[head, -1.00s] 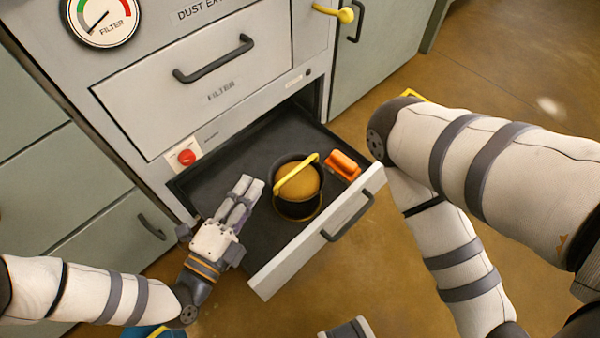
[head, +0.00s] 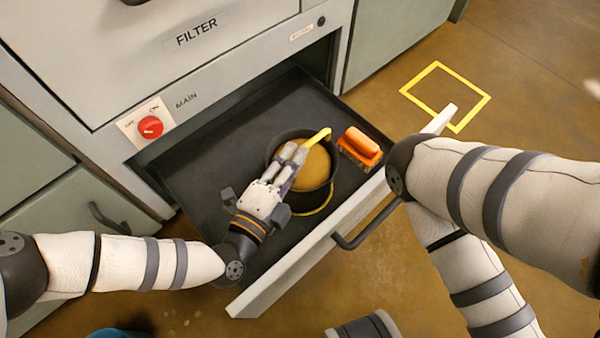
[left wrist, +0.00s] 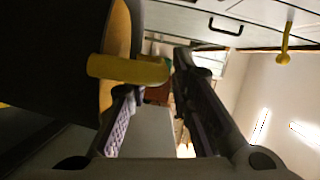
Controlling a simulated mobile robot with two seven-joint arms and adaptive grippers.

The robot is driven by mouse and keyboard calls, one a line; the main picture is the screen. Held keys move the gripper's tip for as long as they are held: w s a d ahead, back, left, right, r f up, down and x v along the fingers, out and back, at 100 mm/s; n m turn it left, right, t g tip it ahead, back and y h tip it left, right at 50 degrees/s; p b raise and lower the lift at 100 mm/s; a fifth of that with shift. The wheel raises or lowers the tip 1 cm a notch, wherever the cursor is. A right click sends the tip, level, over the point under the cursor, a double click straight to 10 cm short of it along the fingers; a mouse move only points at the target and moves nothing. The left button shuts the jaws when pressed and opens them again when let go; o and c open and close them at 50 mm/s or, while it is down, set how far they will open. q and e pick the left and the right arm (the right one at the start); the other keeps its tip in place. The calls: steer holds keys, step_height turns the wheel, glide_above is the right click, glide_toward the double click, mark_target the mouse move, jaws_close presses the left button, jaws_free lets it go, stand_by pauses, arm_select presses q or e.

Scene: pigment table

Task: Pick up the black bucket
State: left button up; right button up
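The black bucket (head: 318,197) stands upright in the pulled-out drawer (head: 215,150), filled with ochre material (head: 318,165). Its yellow handle (head: 322,136) crosses its top. My left gripper (head: 292,158) is over the bucket's left side, its fingertips close to the handle. In the left wrist view, the dark bucket wall (left wrist: 50,60) fills the left. The handle (left wrist: 125,69) passes in front of one finger and ends near the other. The fingers (left wrist: 160,105) are apart; whether they touch the handle is unclear. My right gripper is not seen.
An orange brush-like object (head: 360,145) lies right beside the bucket in the drawer. The drawer front (head: 300,265) with its dark handle (head: 365,225) stands in front. A red knob (head: 150,127) is on the cabinet. My right forearm is close to the drawer's right end.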

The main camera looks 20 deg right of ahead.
arm_select(q)
steer(key=shift+x, duration=1.1)
jaws_close()
steer(key=shift+r, duration=0.1)
